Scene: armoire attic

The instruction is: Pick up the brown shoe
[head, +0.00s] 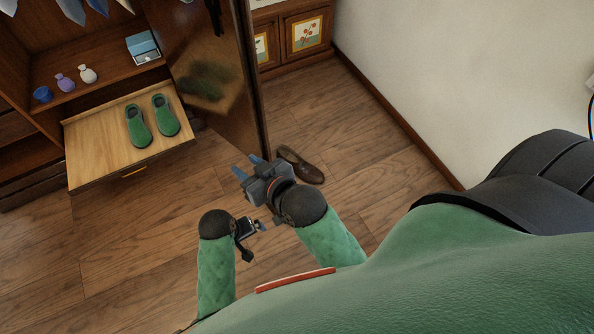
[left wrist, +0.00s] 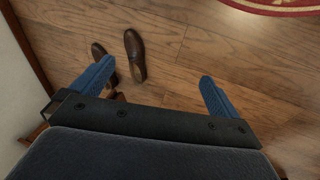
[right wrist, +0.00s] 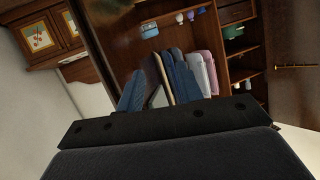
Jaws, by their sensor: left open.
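A brown leather shoe (head: 301,165) lies on the wooden floor, just beyond my right gripper (head: 245,163) in the head view. The left wrist view shows two brown shoes. One (left wrist: 135,55) lies whole between the finger directions; the other (left wrist: 98,52) is partly covered by a blue finger.
Green shoes (head: 138,127) stand on a pulled-out armoire drawer (head: 90,150). An open armoire door (head: 245,80) stands near my right gripper. A painted cabinet (head: 305,35) and a white wall (head: 420,70) bound the floor. A red rug (left wrist: 275,6) edges the left wrist view.

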